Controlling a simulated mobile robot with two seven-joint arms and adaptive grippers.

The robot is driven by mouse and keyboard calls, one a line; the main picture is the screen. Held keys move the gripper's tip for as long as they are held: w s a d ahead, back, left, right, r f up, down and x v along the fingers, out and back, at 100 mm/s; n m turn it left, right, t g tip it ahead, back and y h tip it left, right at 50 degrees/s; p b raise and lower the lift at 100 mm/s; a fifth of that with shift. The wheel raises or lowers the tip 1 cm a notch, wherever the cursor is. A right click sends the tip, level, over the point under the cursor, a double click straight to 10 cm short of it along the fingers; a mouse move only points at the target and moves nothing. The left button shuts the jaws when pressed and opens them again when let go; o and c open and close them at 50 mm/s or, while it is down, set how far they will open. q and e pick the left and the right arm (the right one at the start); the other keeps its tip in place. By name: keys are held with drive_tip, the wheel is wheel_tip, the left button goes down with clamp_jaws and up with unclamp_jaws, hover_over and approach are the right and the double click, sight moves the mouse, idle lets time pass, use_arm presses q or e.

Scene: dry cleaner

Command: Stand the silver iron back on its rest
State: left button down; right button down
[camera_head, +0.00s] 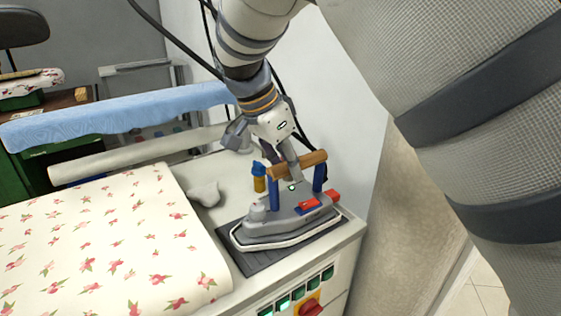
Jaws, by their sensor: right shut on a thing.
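The silver iron (272,226) has blue posts, a wooden handle (313,159) and red parts at its right side. It is on or just over the dark rest pad (262,263) at the right end of the white ironing table; I cannot tell whether its sole touches the pad. My right gripper (288,171) reaches down from above and is shut on the iron's handle. The fingertips are partly hidden by the handle. My left gripper is not in view.
A floral-covered board (110,243) fills the table's left. A blue padded board (115,115) stands behind. A panel with green switches and a red knob (311,308) is on the table's front. A wall is close at right.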

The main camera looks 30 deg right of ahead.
drive_tip(key=shift+r, duration=0.1)
idle(0.3)
drive_tip(key=c, duration=1.3)
unclamp_jaws()
drive_tip(key=shift+o, duration=1.3)
drive_tip(key=shift+s+f, duration=0.15)
drive_tip(key=shift+f, duration=0.25)
drive_tip(key=o, duration=0.5)
drive_tip(key=shift+o, duration=0.2)
drive_tip(key=shift+r, duration=0.1)
drive_tip(key=shift+r, duration=4.55)
drive_tip(key=shift+f, duration=0.1)
